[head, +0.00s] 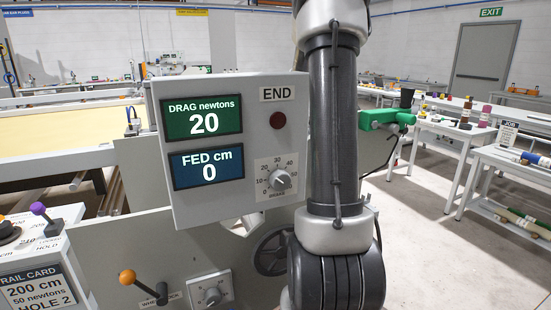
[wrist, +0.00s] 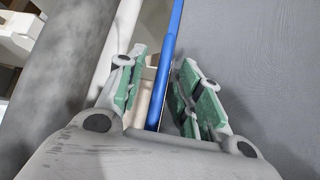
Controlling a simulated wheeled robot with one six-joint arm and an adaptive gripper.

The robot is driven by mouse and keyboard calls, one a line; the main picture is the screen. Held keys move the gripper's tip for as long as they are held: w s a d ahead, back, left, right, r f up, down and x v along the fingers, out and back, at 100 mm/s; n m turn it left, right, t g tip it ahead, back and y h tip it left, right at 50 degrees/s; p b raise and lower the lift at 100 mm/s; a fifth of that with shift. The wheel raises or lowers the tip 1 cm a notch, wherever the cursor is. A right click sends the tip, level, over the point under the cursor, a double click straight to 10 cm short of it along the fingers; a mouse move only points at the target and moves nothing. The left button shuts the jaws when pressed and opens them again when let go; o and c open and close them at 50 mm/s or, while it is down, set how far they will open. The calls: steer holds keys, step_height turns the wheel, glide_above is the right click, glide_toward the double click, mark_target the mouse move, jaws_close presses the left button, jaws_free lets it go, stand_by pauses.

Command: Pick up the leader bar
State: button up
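In the wrist view a long, thin blue bar (wrist: 169,50) runs from the top edge down between the fingers of my gripper (wrist: 158,68). I cannot tell for sure whether this blue bar is the leader bar. My gripper's two green-padded fingers stand apart, one on each side of the blue bar, with gaps showing. A pale strip also shows between the fingers, left of the bar. The bar's lower end is hidden behind the gripper body. In the head view my gripper is not visible, and no blue bar can be made out.
A grey control box (head: 250,100) reads drag 20 newtons and fed 0 cm. A rail card (head: 40,290) and an orange-knobbed lever (head: 128,278) are at lower left. Worktables (head: 445,130) stand at right, with open floor (head: 430,250) before them. A grey surface (wrist: 260,70) lies beside my gripper.

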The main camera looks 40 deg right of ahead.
jaws_close()
steer(key=shift+r, duration=0.1)
